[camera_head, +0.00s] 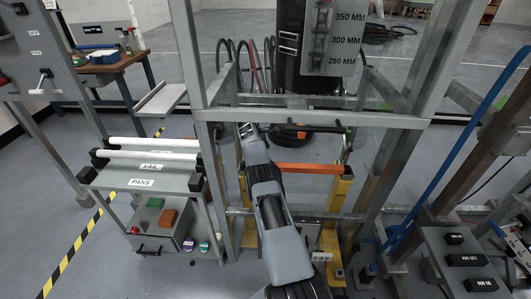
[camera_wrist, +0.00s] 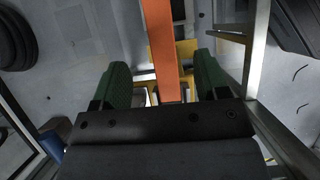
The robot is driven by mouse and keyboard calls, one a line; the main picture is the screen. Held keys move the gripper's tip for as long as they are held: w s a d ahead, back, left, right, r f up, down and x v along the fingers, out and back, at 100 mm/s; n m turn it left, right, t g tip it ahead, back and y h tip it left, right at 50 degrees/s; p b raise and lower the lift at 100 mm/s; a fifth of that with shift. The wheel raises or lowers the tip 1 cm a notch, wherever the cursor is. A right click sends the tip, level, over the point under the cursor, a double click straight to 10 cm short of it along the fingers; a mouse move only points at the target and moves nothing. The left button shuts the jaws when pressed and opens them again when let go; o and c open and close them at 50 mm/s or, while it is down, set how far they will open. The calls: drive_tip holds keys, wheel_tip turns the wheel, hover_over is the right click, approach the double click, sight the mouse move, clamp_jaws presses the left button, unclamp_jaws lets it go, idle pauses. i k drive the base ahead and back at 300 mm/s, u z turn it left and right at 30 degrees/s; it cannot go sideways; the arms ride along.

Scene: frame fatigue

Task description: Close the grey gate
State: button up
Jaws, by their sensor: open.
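A grey metal frame (camera_head: 315,118) stands around the middle of the head view, with tall posts and a level crossbar. I cannot tell which part of it is the grey gate. My arm reaches into the frame, and my gripper (camera_head: 247,131) is at its left side, small and partly hidden in this view. In the wrist view my gripper (camera_wrist: 162,78) has its two green fingers apart. An orange bar (camera_wrist: 163,45) runs between them in the picture; I cannot tell whether they touch it. The orange bar also shows in the head view (camera_head: 308,168), right of my arm.
Yellow posts (camera_head: 339,190) stand below the orange bar. A grey panel (camera_head: 334,40) with height marks hangs above. A cart (camera_head: 145,180) marked PASS and FAIL stands left. A button box (camera_head: 465,262) is at lower right. Grey posts (camera_wrist: 261,50) flank the gripper's right side.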

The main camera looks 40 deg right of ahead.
sight(473, 12)
drive_tip(key=k, duration=1)
